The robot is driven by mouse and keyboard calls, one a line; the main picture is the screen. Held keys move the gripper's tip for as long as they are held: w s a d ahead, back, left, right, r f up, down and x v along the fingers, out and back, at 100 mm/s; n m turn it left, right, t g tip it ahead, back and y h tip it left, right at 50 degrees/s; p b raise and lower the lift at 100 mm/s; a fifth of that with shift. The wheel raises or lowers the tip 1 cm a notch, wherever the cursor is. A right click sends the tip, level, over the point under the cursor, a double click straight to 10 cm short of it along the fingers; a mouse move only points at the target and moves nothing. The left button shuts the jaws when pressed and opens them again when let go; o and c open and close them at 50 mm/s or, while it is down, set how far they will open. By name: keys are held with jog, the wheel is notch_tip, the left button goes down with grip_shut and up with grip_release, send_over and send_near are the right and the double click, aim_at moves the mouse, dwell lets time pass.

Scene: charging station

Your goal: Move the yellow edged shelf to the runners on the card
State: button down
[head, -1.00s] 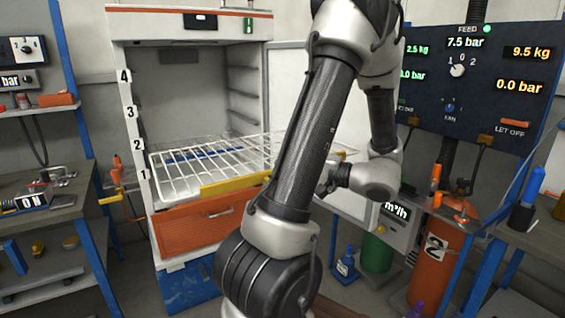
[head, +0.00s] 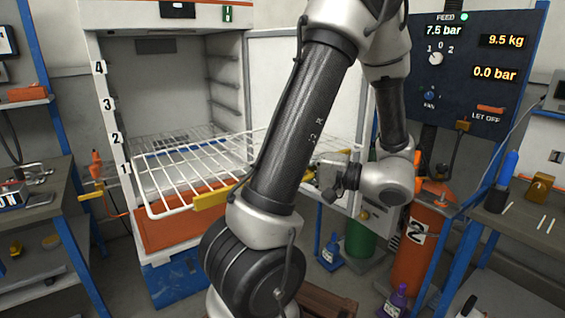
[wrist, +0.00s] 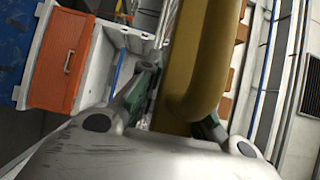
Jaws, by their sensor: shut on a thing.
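The shelf (head: 165,168) is a white wire rack with a yellow front edge (head: 210,200). In the head view it juts far out of the open white cabinet (head: 160,19), roughly level, its rear near the marks 1 and 2. My arm hides its middle and part of its right side. My gripper (head: 327,172) is partly hidden behind my arm at the shelf's right. In the wrist view the gripper's fingers lie either side of a thick yellow bar (wrist: 200,70), shut on it. Runners (head: 223,108) show on the cabinet's right inner wall. I cannot make out a card.
An orange drawer front (head: 180,228) sits below the shelf. The open cabinet door (head: 335,90) stands to the right. Beyond it are an orange cylinder (head: 415,255), a green cylinder (head: 361,238) and a gauge panel (head: 480,100). A workbench (head: 75,180) stands left.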

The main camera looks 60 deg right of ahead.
jog(key=shift+s+a, duration=0.3)
jog(key=shift+s, duration=0.35)
jog(key=shift+s+a, duration=0.25)
jog(key=shift+s, duration=0.35)
jog(key=shift+s+a, duration=0.3)
jog(key=shift+s, duration=0.35)
